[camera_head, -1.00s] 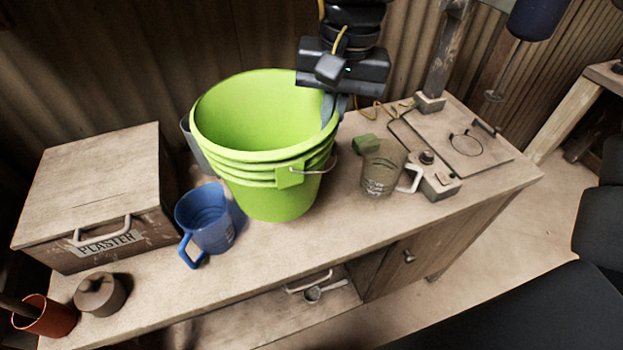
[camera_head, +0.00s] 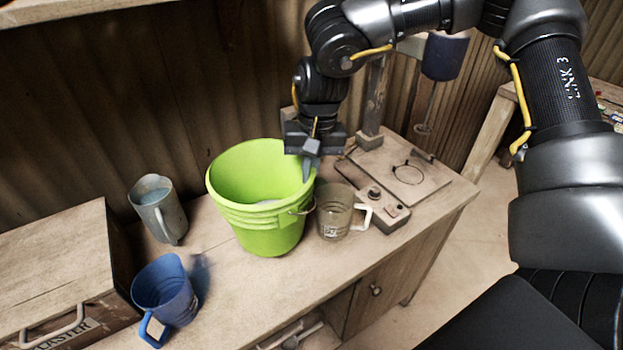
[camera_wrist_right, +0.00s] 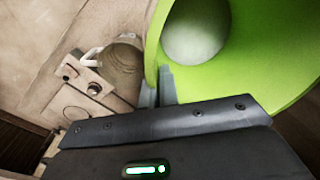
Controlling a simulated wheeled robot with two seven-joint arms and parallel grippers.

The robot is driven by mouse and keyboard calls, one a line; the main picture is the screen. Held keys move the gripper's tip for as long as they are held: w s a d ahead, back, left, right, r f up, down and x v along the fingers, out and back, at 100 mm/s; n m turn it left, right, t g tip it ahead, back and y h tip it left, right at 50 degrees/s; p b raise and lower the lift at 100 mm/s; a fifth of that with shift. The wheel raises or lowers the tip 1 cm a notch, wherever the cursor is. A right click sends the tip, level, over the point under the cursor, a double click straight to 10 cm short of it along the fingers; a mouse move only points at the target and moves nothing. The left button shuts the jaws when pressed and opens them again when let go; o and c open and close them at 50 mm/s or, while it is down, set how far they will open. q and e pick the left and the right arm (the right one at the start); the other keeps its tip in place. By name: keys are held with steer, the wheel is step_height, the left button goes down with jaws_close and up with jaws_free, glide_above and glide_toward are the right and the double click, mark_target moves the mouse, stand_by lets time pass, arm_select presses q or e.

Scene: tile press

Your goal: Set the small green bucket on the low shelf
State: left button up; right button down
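The green bucket (camera_head: 262,237) is upright at the bench's back middle, with something pale in its bottom. It looks set down on the bench top, though its base contact is hard to confirm. My right gripper (camera_head: 309,172) is at the bucket's right rim. In the right wrist view its fingers (camera_wrist_right: 158,88) straddle the wall of the bucket (camera_wrist_right: 262,65), one inside and one outside, closed on it. A low opening (camera_head: 297,334) in the bench front, perhaps the low shelf, is cut off at the lower edge. My left gripper is out of view.
A clear jug (camera_head: 334,222) stands close to the bucket's right, before a board with a switch box (camera_head: 381,210). A grey jug (camera_head: 158,208) and a blue jug (camera_head: 166,291) stand left. The plaster box (camera_head: 60,262) is at far left. Bench top before the bucket is clear.

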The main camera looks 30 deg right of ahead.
steer(key=f, duration=0.3)
steer(key=d+f, duration=0.1)
steer(key=shift+w+f+p, duration=0.25)
steer(key=shift+w+p, duration=0.05)
steer(key=shift+w, duration=0.1)
steer(key=shift+f, duration=0.15)
steer(key=c, duration=1.7)
jaws_free()
steer(key=shift+s, duration=0.1)
